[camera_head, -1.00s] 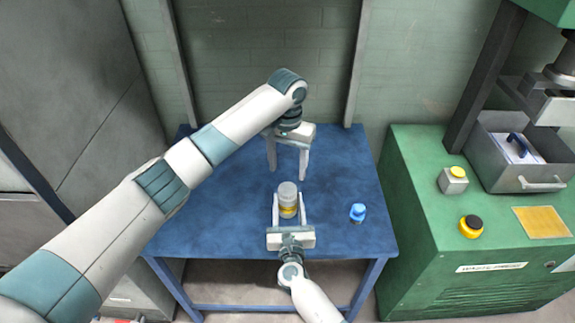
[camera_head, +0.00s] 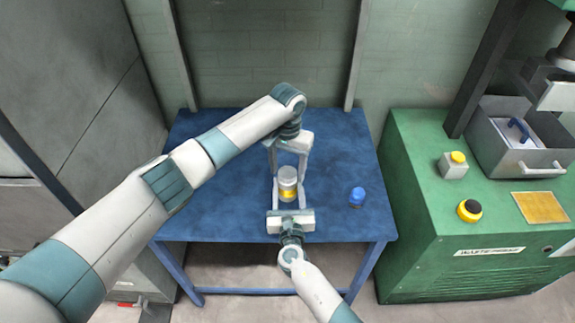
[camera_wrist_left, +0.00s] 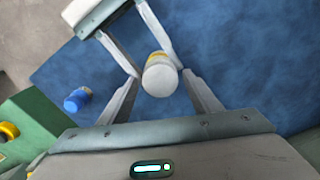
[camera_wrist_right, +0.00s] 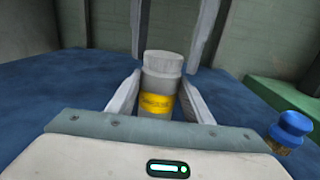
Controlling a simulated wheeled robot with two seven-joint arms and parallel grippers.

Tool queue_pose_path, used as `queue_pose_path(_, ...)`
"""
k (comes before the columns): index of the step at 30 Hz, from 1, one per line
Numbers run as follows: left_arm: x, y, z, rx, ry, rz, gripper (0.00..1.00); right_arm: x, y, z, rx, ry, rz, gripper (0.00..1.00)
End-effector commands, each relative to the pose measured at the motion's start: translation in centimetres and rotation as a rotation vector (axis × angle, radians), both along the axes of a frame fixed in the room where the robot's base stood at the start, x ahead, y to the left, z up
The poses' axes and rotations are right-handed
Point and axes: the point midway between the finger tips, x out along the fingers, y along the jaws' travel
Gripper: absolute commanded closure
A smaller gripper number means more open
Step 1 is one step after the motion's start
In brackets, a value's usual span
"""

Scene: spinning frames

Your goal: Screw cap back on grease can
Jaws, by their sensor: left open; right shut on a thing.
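The grease can (camera_head: 288,194) stands upright near the table's front edge, grey with a yellow band (camera_wrist_right: 157,103). A pale grey cap (camera_wrist_right: 163,63) sits on its top; I cannot tell how tightly. My right gripper (camera_head: 288,188) is shut on the can's body from the front, one finger on each side. My left gripper (camera_head: 288,168) points down from above, open, its fingertips on either side of the cap. In the left wrist view the cap (camera_wrist_left: 160,78) lies between the left fingertips, with no clear contact.
A small jar with a blue lid (camera_head: 357,196) stands on the blue table (camera_head: 220,215) to the right of the can. A green machine (camera_head: 440,220) with buttons and a metal drawer (camera_head: 535,165) stands right of the table. The table's left part is clear.

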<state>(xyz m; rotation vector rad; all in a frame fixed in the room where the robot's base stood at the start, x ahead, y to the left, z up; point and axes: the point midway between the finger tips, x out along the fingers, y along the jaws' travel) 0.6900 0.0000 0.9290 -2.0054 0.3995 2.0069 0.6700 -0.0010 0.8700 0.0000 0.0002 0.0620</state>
Motion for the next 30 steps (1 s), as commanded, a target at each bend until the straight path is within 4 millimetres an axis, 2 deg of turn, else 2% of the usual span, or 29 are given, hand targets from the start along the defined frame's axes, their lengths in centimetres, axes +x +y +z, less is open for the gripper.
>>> queue_pose_path(5, 0.00, -0.01, 0.01, 0.000, 0.000, 0.000, 0.42, 0.02, 0.00, 0.04, 0.000, -0.001, 0.000, 1.00)
queue_pose_path(10, 0.01, 0.00, 0.02, 0.000, 0.000, 0.000, 0.83, 0.02, 0.00, 0.04, 0.000, -0.001, 0.000, 1.00)
queue_pose_path(11, 0.01, 0.00, 0.03, 0.000, 0.000, 0.000, 0.85, 0.02, 0.00, 0.04, 0.000, -0.001, 0.000, 1.00)
queue_pose_path(17, 0.01, 0.00, 0.04, 0.000, 0.000, -0.019, 0.85, 0.02, 0.00, 0.04, 0.000, -0.001, 0.000, 1.00)
queue_pose_path(22, 0.03, 0.01, 0.04, -0.001, -0.001, -0.155, 0.85, 0.02, 0.00, 0.03, 0.000, -0.001, 0.000, 1.00)
queue_pose_path(26, 0.03, 0.01, 0.04, -0.001, -0.001, -0.155, 0.85, 0.02, 0.00, 0.03, 0.000, -0.001, 0.000, 1.00)
queue_pose_path(27, 0.03, 0.01, 0.04, -0.001, -0.001, -0.155, 0.56, 0.02, 0.01, 0.04, 0.000, -0.001, 0.000, 1.00)
queue_pose_path(30, 0.02, 0.00, 0.04, -0.001, -0.001, -0.154, 0.36, 0.02, 0.01, 0.03, 0.000, -0.001, 0.000, 1.00)
